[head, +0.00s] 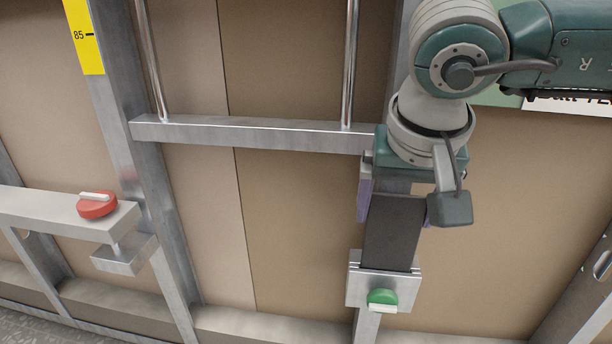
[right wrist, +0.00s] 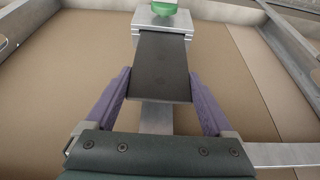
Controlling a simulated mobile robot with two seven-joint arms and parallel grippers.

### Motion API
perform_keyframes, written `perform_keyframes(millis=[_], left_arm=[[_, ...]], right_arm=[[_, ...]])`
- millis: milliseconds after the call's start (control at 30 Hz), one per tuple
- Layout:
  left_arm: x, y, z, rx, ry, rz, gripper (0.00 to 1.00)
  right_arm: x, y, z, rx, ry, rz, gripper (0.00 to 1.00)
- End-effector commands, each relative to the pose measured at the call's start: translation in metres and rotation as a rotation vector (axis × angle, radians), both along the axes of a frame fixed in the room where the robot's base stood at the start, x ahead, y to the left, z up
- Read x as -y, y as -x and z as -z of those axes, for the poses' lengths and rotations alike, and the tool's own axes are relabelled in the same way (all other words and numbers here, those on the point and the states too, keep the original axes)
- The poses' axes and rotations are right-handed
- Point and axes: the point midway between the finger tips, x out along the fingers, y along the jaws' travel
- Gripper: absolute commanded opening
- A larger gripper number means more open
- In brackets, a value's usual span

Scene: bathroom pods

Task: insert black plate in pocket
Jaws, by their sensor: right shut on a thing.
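The black plate (head: 393,232) is a dark flat rectangle, upright in front of a metal post in the head view. My right gripper (head: 394,200) is shut on its upper part from above, with a purple finger on each side. In the right wrist view the plate (right wrist: 161,62) lies between the fingertips of the gripper (right wrist: 160,76). The pocket (head: 355,289) is a light metal holder with a green knob (head: 382,299) on its front. The plate's lower end meets the pocket's upper edge. How deep it sits inside is hidden. My left gripper is not in view.
A metal crossbar (head: 255,135) runs left of my right gripper. A red knob (head: 97,205) sits on a metal rail (head: 55,213) at the left. A yellow scale strip (head: 84,38) is on the left post. Brown panels (head: 300,210) stand behind the frame.

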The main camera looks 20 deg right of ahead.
Motion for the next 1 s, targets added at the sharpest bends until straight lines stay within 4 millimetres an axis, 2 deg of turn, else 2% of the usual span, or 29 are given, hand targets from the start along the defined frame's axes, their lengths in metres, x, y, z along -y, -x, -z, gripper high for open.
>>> perform_keyframes(millis=[1000], left_arm=[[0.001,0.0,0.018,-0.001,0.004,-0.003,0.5]], right_arm=[[0.0,-0.001,0.02,0.002,0.0,0.001,0.21]])
